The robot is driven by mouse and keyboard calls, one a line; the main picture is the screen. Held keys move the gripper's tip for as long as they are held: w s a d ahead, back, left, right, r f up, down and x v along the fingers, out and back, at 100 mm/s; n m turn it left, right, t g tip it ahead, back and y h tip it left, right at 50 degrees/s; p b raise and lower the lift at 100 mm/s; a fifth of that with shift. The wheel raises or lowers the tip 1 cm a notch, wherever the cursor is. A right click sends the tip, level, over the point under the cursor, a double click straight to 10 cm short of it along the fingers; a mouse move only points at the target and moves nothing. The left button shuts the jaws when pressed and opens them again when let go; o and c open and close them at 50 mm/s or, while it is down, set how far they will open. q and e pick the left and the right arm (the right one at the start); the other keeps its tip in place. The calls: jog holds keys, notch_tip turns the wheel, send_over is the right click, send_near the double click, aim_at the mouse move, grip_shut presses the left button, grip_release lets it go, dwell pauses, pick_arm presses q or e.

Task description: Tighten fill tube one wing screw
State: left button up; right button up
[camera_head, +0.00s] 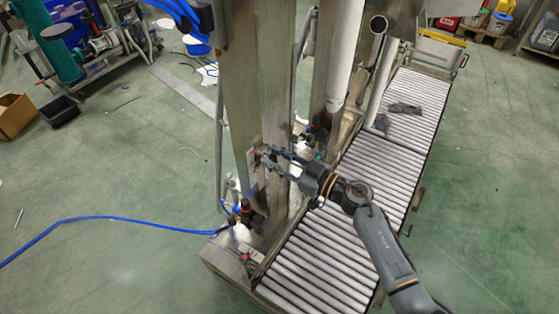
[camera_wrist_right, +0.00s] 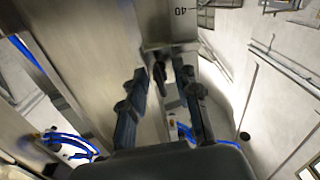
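A small dark part that looks like the wing screw (camera_wrist_right: 159,76) sits on a steel bracket in the right wrist view, between and just beyond my right gripper's fingertips. My right gripper (camera_wrist_right: 167,84) is open, with a clear gap between its two dark fingers. I cannot tell whether either finger touches the screw. In the head view my right gripper (camera_head: 269,161) reaches from the right to the steel column (camera_head: 247,98), at its bracket. The screw is too small to make out clearly there. My left gripper is not in view.
A roller conveyor (camera_head: 322,258) runs beneath my right arm, with a dark object (camera_head: 404,109) lying on it farther back. A white vertical tube (camera_head: 345,55) stands behind the column. A blue hose (camera_head: 110,219) crosses the green floor at left.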

grip_shut()
jog(key=shift+r+p, duration=0.25)
jog(key=shift+p, duration=0.4)
jog(key=m+p, duration=0.3)
jog(key=p, duration=0.1)
jog(key=shift+m+p, duration=0.5)
jog(key=shift+p, duration=0.05)
jog(key=shift+f, duration=0.15)
